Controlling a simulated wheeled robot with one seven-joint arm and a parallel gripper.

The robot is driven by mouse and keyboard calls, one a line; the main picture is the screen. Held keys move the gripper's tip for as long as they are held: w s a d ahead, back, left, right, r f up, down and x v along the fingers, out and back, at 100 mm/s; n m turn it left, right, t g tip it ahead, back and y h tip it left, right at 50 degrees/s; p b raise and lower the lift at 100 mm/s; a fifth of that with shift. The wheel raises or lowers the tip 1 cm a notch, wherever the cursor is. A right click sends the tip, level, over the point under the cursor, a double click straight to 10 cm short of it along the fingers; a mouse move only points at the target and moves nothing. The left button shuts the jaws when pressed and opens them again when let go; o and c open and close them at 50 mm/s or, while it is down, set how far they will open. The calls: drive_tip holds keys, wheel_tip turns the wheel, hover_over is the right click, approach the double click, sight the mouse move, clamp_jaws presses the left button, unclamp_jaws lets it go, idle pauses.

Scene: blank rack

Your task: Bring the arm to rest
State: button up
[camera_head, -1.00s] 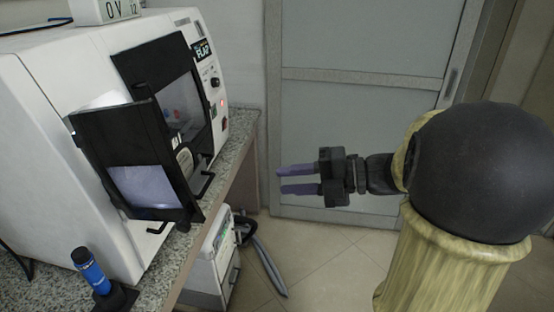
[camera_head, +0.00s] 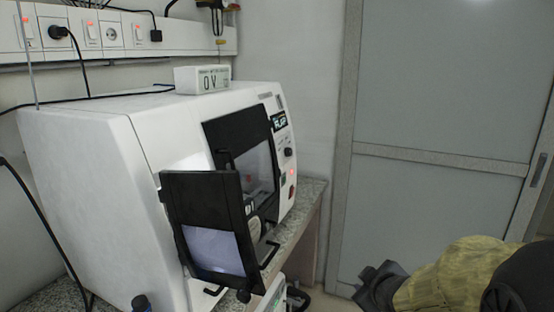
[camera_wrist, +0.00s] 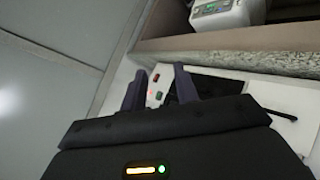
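My arm (camera_head: 450,278) is at the lower right of the head view. Its dark wrist end (camera_head: 380,284) runs down to the bottom edge there, and the fingers are not visible in that view. In the wrist view my gripper (camera_wrist: 159,82) shows two dark purple fingers standing apart, with nothing between them. Beyond the fingers is the white machine (camera_head: 95,190), which appears upside down in the wrist view (camera_wrist: 152,85). My gripper is apart from it.
The machine's black door (camera_head: 205,200) stands open toward the front. The machine rests on a granite counter (camera_head: 312,192). A white box with a display (camera_wrist: 220,15) is below the counter. A grey door (camera_head: 440,110) is behind my arm. A wall socket strip (camera_head: 130,33) runs above.

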drive_tip(key=s+a+f+m+g, duration=0.3)
drive_tip(key=s+f+m+g, duration=0.1)
drive_tip(key=s, duration=0.3)
drive_tip(key=s+a+f+m+g, duration=0.2)
drive_tip(key=s+f+m+g, duration=0.25)
drive_tip(key=s, duration=0.35)
wheel_tip(320, 180, up, 17)
drive_tip(key=p, duration=1.7)
drive_tip(key=shift+w+p, duration=0.25)
drive_tip(key=shift+p, duration=0.05)
drive_tip(key=shift+a+f+t, duration=0.1)
drive_tip(key=shift+t, duration=0.15)
drive_tip(key=shift+w, duration=0.15)
